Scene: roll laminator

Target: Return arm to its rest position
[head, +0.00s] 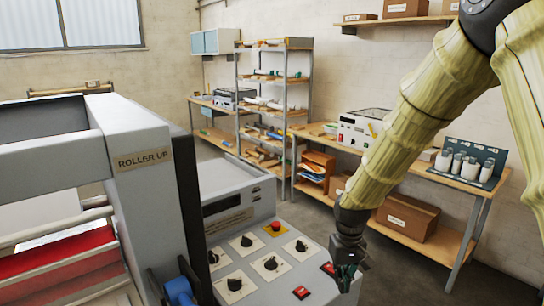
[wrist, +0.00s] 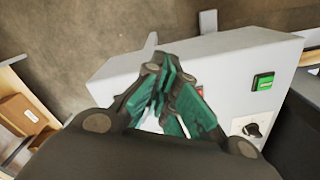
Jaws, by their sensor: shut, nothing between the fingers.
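My gripper (head: 346,275) hangs at the end of my sleeved arm in the head view, pointing down in front of the right end of the laminator's control panel (head: 222,258). In the wrist view its teal fingers (wrist: 172,100) are closed together with nothing held. Behind them the panel housing (wrist: 225,50) shows a green switch (wrist: 264,81) and a black knob (wrist: 252,129). A red button is partly hidden by the fingers. I cannot tell the exact gap between the fingertips and the panel.
The laminator (head: 150,165) with its "ROLLER UP" label and red roller (head: 65,270) fills the left. A workbench (head: 455,182) with cardboard boxes below stands behind my arm. A shelf rack (head: 275,110) stands further back. Open floor (head: 300,220) lies between panel and bench.

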